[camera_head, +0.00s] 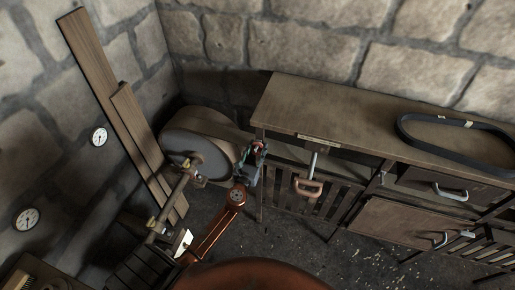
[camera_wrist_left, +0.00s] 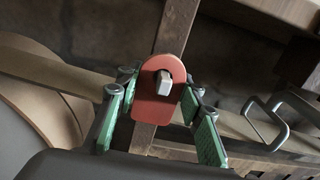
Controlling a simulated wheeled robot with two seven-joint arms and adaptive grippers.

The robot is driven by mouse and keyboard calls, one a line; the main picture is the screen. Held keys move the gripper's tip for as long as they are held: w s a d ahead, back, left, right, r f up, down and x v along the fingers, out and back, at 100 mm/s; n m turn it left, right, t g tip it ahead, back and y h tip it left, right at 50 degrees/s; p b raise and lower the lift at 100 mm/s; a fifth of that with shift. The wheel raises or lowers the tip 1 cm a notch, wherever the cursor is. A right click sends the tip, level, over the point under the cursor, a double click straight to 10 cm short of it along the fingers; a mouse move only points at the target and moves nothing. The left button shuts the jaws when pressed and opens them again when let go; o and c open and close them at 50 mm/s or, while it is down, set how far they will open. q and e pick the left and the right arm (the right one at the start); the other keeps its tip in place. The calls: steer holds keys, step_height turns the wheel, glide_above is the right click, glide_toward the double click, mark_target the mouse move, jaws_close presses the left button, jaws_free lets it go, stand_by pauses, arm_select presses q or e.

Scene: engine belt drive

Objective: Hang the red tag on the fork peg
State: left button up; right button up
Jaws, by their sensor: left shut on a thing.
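The red tag (camera_wrist_left: 150,107) is a flat plate with a rounded top and a hole, seen between the green fingers of my left gripper (camera_wrist_left: 155,100) in the left wrist view. A pale grey block-like peg end (camera_wrist_left: 164,84) shows in the hole; I cannot tell how deep it sits. In the head view my left gripper (camera_head: 254,156) is beside the large grey wheel, near the bench's left end, with a small patch of the red tag (camera_head: 259,147) at its fingers. The gripper is shut on the tag. My right gripper is not in view.
A wooden bench (camera_head: 330,107) bears a black belt (camera_head: 403,133). A lever with a copper handle (camera_head: 308,187) and drawers with metal handles are on its front. The grey wheel (camera_head: 198,158) and leaning planks (camera_head: 112,95) stand left. Some dark floor (camera_head: 290,235) is clear.

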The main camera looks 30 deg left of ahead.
arm_select(q)
steer(key=o, duration=1)
steer(key=v, duration=1.2)
steer(key=shift+f, duration=0.15)
